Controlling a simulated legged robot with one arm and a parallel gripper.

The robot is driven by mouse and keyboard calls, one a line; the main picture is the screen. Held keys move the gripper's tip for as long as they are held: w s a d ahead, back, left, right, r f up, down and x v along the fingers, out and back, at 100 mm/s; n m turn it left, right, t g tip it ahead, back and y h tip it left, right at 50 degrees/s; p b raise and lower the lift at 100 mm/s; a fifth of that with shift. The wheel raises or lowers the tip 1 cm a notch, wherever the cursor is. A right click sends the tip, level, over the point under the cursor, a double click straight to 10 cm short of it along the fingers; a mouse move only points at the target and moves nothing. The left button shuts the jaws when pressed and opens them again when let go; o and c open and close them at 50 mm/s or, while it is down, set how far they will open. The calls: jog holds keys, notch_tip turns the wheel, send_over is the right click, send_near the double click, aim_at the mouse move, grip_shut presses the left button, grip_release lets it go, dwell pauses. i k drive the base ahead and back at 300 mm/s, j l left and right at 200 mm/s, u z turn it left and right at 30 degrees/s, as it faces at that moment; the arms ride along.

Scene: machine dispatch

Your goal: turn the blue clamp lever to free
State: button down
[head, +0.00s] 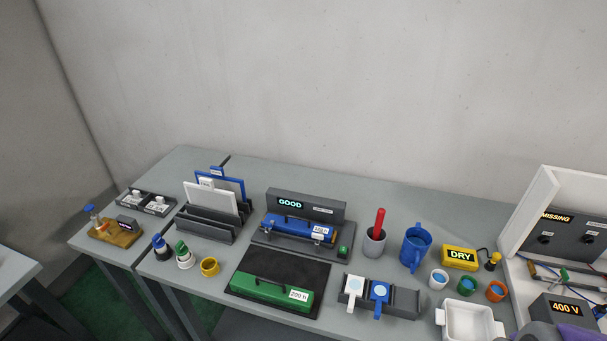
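A small fixture with a wooden-looking base (117,233) stands at the far left end of the table. A blue-topped upright part (91,211) rises from it and may be the blue clamp lever; it is too small to tell its setting. A small dark display (127,224) sits on the same base, its text unreadable. A blue paddle-shaped piece (379,293) beside a white one (355,290) rests on a dark holder at the front middle. My gripper cannot be made out; a dark and purple shape at the bottom right edge is cut off.
A grey station reading GOOD (292,202) holds a blue case (298,228). A green case (271,290) lies on a black mat. A blue jug (415,246), a yellow DRY box (459,258) and several small cups stand right. An open electrical cabinet (536,215) is at far right.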

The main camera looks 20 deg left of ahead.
aim_at(268, 226)
jog(key=u, duration=1.2)
